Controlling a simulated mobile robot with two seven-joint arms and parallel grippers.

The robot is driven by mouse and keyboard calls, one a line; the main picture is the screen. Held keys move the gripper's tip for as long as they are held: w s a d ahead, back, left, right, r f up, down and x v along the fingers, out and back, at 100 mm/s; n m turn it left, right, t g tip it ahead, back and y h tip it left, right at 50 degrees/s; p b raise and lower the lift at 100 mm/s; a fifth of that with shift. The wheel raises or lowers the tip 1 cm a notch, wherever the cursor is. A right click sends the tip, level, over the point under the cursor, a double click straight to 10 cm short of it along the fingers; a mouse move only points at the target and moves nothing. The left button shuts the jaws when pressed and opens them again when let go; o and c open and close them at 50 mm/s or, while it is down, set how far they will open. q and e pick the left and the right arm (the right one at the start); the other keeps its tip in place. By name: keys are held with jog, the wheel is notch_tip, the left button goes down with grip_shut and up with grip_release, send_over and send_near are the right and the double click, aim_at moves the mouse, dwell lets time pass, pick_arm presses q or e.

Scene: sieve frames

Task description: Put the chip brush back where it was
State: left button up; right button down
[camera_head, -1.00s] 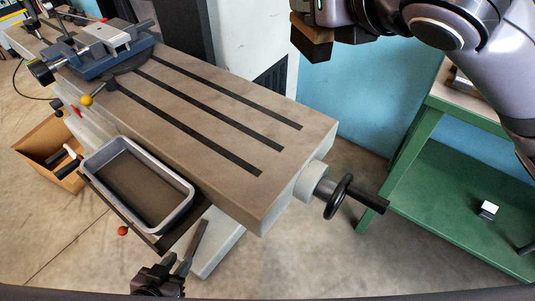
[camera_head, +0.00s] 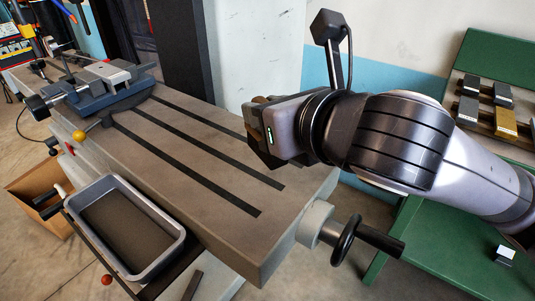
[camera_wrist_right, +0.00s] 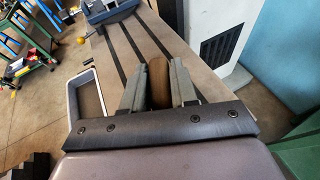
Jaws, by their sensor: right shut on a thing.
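My right gripper (camera_head: 262,132) is over the far right part of the slotted machine table (camera_head: 225,225). In the right wrist view its two fingers (camera_wrist_right: 159,88) are shut on a brown, rounded thing (camera_wrist_right: 159,82), which I take to be the chip brush. Only a short brown part shows between the fingers; its bristles are hidden, and I cannot tell whether it touches the table. My left gripper is not in view.
A grey-rimmed tray (camera_head: 178,241) sits beside the table's front edge. A blue vise (camera_head: 110,93) stands at the table's far left. A handwheel (camera_head: 345,234) juts out at the right end. A green bench (camera_head: 425,245) with metal blocks is at right. The slotted top between is clear.

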jog(key=shift+f, duration=1.45)
jog(key=shift+f+b, duration=0.55)
jog(key=shift+f, duration=1.25)
jog(key=shift+f, duration=0.15)
jog(key=c, duration=0.9)
grip_release()
jog(key=shift+r, duration=0.2)
